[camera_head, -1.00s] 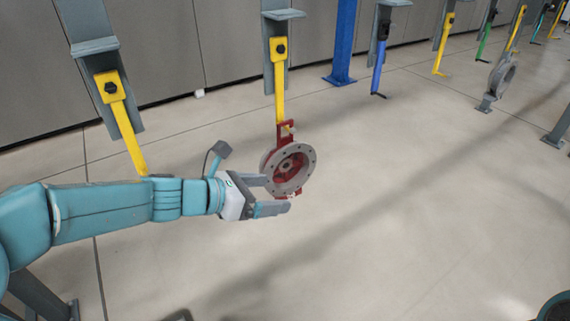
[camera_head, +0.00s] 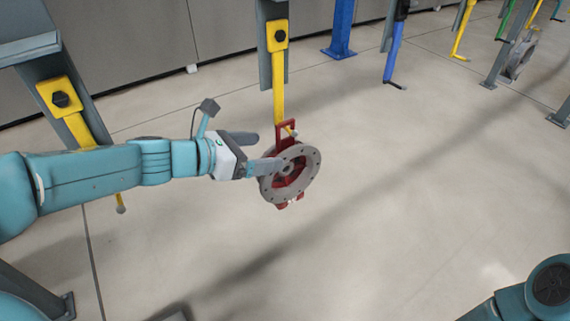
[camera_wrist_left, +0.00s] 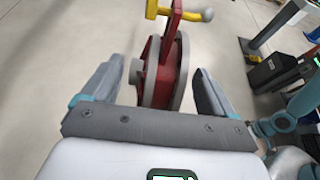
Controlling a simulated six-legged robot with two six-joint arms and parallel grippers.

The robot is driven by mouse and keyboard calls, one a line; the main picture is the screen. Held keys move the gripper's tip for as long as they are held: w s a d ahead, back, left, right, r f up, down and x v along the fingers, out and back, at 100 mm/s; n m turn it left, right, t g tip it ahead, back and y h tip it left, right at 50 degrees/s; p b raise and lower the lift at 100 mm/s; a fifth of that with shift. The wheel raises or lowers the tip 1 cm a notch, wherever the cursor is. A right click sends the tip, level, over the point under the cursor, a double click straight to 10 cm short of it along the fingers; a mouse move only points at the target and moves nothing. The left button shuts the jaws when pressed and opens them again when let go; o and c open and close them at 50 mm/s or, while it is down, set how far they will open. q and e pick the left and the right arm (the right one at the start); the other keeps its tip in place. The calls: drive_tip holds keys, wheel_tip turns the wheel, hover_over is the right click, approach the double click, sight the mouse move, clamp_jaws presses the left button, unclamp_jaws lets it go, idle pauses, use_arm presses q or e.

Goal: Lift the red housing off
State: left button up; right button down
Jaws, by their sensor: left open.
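The red housing (camera_head: 297,180) with a grey round flange hangs by its red top bracket from a yellow hook (camera_head: 279,90) in the head view. My left gripper (camera_head: 262,151) is open beside the housing's left side, with one finger overlapping it in the picture. In the left wrist view the housing (camera_wrist_left: 160,75) stands between the two open fingers of my left gripper (camera_wrist_left: 160,95), with its bracket on the yellow hook (camera_wrist_left: 180,12) above. I cannot tell whether a finger touches it. My right gripper does not show.
Another yellow hook (camera_head: 60,98) hangs at the left, partly behind my left arm. A blue hook (camera_head: 394,55) and a grey part (camera_head: 519,58) hang farther right. A blue post (camera_head: 341,30) stands at the back. The floor right of the housing is clear.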

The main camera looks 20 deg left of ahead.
sight(277, 150)
use_arm(q)
drive_tip(key=x, duration=0.6)
drive_tip(key=shift+d+f+b, duration=0.2)
drive_tip(key=shift+d+b, duration=0.1)
drive_tip(key=shift+d, duration=0.35)
drive_tip(key=shift+r, duration=0.1)
drive_tip(key=shift+w, duration=0.1)
drive_tip(key=c, duration=0.9)
clamp_jaws()
drive_tip(key=shift+r, duration=0.15)
drive_tip(key=shift+w, duration=0.1)
